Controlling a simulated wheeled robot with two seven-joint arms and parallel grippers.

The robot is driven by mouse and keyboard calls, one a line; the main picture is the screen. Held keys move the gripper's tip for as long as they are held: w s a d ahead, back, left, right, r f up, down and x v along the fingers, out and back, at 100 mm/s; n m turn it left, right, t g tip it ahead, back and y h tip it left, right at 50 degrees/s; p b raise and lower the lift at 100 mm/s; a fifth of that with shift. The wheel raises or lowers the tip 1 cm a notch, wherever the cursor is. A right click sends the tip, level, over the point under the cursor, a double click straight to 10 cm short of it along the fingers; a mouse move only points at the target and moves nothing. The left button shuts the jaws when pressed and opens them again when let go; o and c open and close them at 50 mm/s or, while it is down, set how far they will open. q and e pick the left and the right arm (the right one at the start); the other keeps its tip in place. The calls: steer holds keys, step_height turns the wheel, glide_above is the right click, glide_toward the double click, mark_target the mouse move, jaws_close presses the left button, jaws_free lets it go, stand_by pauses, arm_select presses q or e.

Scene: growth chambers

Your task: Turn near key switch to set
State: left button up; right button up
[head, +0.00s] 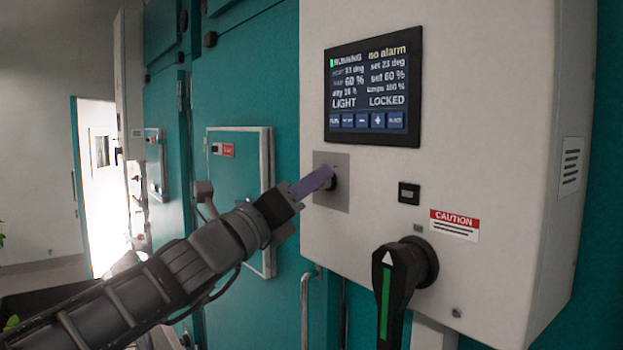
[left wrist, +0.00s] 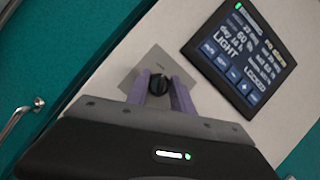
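The near key switch (left wrist: 158,84) is a round black knob on a square grey plate (head: 341,196), below the display on the white control box. In the head view most of the knob is hidden behind my fingers. My left gripper (head: 327,178) reaches it from the left, its lilac fingertips close to the plate. In the left wrist view the two fingers (left wrist: 159,77) stand apart, one on each side of the knob. I cannot tell whether they touch it. The display (head: 372,92) reads RUNNING, no alarm, LIGHT and LOCKED. My right gripper is not in view.
A black rotary handle (head: 404,274) with a green stripe sticks out below right of the switch. A small black socket (head: 409,193) and a CAUTION label (head: 454,224) are on the same face. A teal chamber door with a white-framed panel (head: 265,190) is behind my arm.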

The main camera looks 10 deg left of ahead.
arm_select(q)
steer(key=shift+c, duration=0.3)
jaws_close()
steer(key=shift+f+m, duration=0.15)
steer(key=shift+m, duration=0.15)
steer(key=shift+f+m+g+h+b, duration=0.1)
steer(key=shift+m+g+h+b, duration=0.2)
steer(key=shift+m+h+b, duration=1)
steer(key=m+g+h, duration=0.1)
steer(key=m, duration=0.3)
steer(key=shift+b, duration=0.4)
steer(key=m+g+h, duration=0.1)
steer(key=m, duration=0.3)
steer(key=shift+h+b, duration=0.35)
steer(key=shift+h, duration=0.05)
steer(key=shift+m+g+h, duration=0.35)
steer(key=shift+m+g, duration=0.35)
steer(key=shift+m, duration=0.85)
steer(key=shift+m+g+h, duration=0.35)
steer(key=shift+m+g, duration=0.35)
steer(key=shift+m, duration=0.85)
